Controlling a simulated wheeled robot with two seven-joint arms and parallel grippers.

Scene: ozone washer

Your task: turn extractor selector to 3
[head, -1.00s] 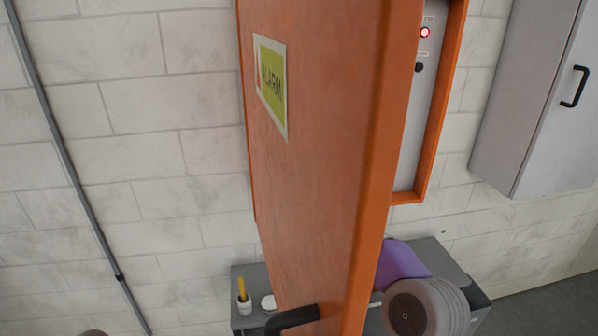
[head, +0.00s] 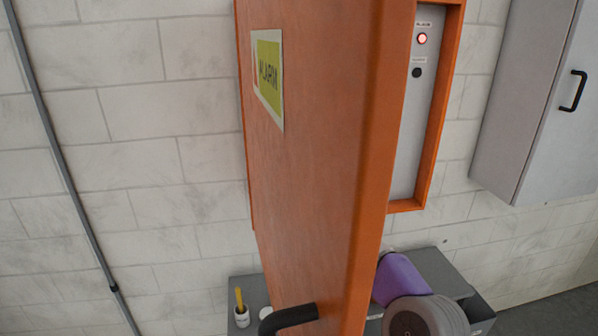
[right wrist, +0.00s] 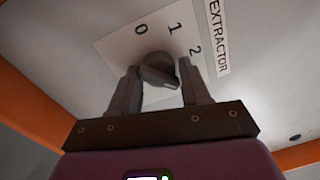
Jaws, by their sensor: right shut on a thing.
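The extractor selector (right wrist: 158,66) is a dark grey knob on a pale plate in the right wrist view. The numbers 0, 1 and 2 show around it; a 3 is not visible. A label reading EXTRACTOR (right wrist: 217,38) is beside the plate. My right gripper (right wrist: 160,76) has one finger on each side of the knob and is shut on it. Exactly where the knob points is hard to tell. In the head view the selector and right gripper are hidden behind the open orange door (head: 310,160). My left gripper is in neither view.
The orange door carries an alarm sign (head: 268,78) and a black handle (head: 288,319). Behind it, the grey panel (head: 407,140) has a lit red lamp (head: 422,39). A grey wall cabinet (head: 525,100) hangs at right. A low grey unit (head: 440,267) stands below.

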